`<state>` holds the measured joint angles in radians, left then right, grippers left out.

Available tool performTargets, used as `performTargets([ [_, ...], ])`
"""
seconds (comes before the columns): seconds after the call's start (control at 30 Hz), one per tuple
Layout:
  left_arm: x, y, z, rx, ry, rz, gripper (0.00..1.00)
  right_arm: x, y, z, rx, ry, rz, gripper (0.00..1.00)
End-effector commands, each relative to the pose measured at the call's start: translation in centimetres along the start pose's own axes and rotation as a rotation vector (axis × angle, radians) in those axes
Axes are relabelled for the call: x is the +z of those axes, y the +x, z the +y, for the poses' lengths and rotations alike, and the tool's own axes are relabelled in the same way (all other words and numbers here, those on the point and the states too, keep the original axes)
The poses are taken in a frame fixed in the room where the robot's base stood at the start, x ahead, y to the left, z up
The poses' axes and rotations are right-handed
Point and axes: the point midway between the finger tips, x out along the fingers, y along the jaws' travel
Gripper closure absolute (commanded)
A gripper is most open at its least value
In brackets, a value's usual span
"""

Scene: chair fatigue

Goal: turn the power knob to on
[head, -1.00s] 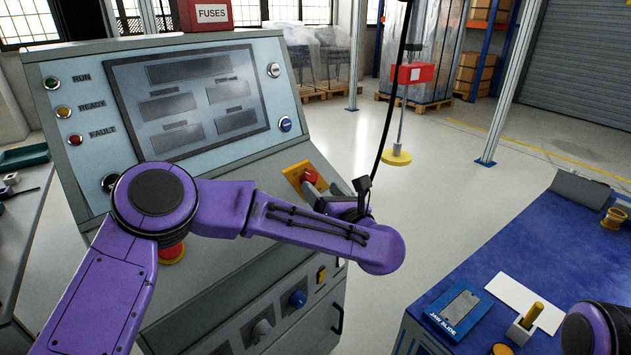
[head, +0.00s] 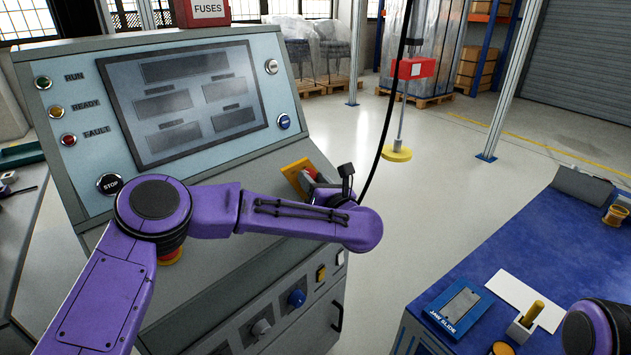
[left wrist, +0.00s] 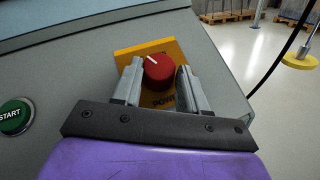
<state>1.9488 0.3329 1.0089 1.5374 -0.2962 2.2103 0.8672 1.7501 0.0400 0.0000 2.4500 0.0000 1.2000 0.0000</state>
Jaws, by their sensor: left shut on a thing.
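The power knob (left wrist: 158,71) is round and red with a white pointer line, on a yellow plate (left wrist: 128,57) on the sloping console. In the left wrist view its pointer leans to the upper left, and dark lettering on the plate is partly hidden. My left gripper (left wrist: 160,68) is shut on the knob, one grey finger on each side of it. In the head view the yellow plate (head: 294,170) shows beyond my purple left arm, which hides most of the gripper and knob. My right gripper is not in view.
A green START button (left wrist: 14,116) lies left of the gripper. The console has a grey screen (head: 190,100), a STOP button (head: 110,184) and a blue knob (head: 297,298) on its lower front. A blue workbench (head: 520,245) stands at right, with open floor between.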

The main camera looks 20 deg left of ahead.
Motion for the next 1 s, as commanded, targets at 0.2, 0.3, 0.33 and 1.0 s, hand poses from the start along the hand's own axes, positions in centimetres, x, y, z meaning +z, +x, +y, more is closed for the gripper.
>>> performTargets([
  [0.2, 0.2, 0.0, 0.3, -0.059, 0.035, -0.007, 0.88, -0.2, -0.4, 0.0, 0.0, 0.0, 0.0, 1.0],
  [0.3, 0.2, 0.0, 0.5, -0.112, 0.067, -0.01, 0.88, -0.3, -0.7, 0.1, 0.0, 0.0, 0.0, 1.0],
  [0.33, 0.2, 0.0, 0.5, -0.131, 0.078, -0.013, 0.88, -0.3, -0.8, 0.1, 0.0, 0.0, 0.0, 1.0],
  [1.0, 0.8, 0.5, 2.1, -0.648, 0.387, -0.065, 0.88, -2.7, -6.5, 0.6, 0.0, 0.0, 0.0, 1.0],
])
